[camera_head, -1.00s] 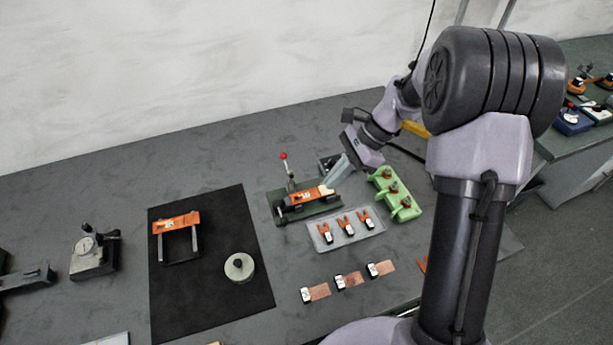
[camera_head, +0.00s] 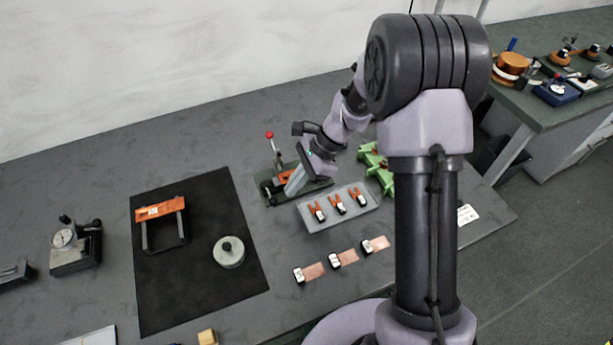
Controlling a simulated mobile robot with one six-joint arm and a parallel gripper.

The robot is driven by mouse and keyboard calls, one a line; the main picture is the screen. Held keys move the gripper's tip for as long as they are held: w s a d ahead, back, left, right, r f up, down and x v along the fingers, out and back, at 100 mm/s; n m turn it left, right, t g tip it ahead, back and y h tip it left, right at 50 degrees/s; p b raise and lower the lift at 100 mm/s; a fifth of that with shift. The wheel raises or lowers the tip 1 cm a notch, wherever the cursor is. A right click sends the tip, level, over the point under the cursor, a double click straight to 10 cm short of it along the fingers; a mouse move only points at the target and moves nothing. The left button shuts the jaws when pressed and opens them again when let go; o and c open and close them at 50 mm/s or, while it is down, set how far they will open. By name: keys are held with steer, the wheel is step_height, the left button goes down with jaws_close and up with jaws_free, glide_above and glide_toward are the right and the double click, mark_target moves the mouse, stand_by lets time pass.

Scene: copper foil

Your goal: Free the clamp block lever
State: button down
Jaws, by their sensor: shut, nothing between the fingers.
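The clamp block (camera_head: 268,190) is a dark green base with an orange part on it, in the middle of the table. Its lever (camera_head: 273,150) stands nearly upright at the back left of the block and ends in a red knob. My gripper (camera_head: 291,191) is shut and empty. Its pale fingers point down and to the left over the block, to the right of the lever and apart from the red knob. The fingers hide much of the orange part. I cannot tell whether the fingertips touch the block.
A grey tray (camera_head: 313,224) with several orange-and-white pieces lies just in front of the block. A green fixture (camera_head: 371,160) stands to its right, partly behind my arm. Copper strips (camera_head: 314,271) lie nearer. A black mat (camera_head: 187,290) with an orange frame and a round weight is left.

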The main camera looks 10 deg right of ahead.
mark_target(272, 201)
steer(key=shift+s+a+f, duration=0.1)
steer(key=shift+a+f, duration=0.1)
steer(key=shift+a, duration=0.35)
steer(key=shift+s+a+f, duration=0.1)
steer(key=shift+a+f, duration=0.1)
steer(key=shift+a, duration=0.35)
steer(key=shift+s+a+m+t+b, duration=0.2)
steer(key=shift+a+m+t+b, duration=0.1)
steer(key=shift+m+b, duration=0.3)
steer(key=shift+s+a+f+m+t+b, duration=0.1)
steer(key=shift+s+a+m+t+b, duration=0.15)
steer(key=shift+a+m+t+b, duration=0.35)
steer(key=shift+s+a+f+m+t+b, duration=0.1)
steer(key=shift+s+a+m+t+b, duration=0.2)
steer(key=shift+m+b, duration=0.4)
steer(key=a+m+t+b, duration=0.1)
steer(key=a+m, duration=0.1)
steer(key=shift+r+m+h, duration=0.1)
steer(key=shift+m+h, duration=0.2)
steer(key=shift+m, duration=0.1)
steer(key=a+m+t+b, duration=0.1)
steer(key=m, duration=0.1)
steer(key=shift+a+r+m+t+h, duration=0.1)
steer(key=shift+a+m+t+h, duration=0.2)
steer(key=shift+a+t+h, duration=0.1)
steer(key=shift+w+a, duration=0.2)
steer(key=shift+a, duration=0.3)
steer(key=shift+w+a, duration=0.2)
steer(key=shift+a, duration=0.3)
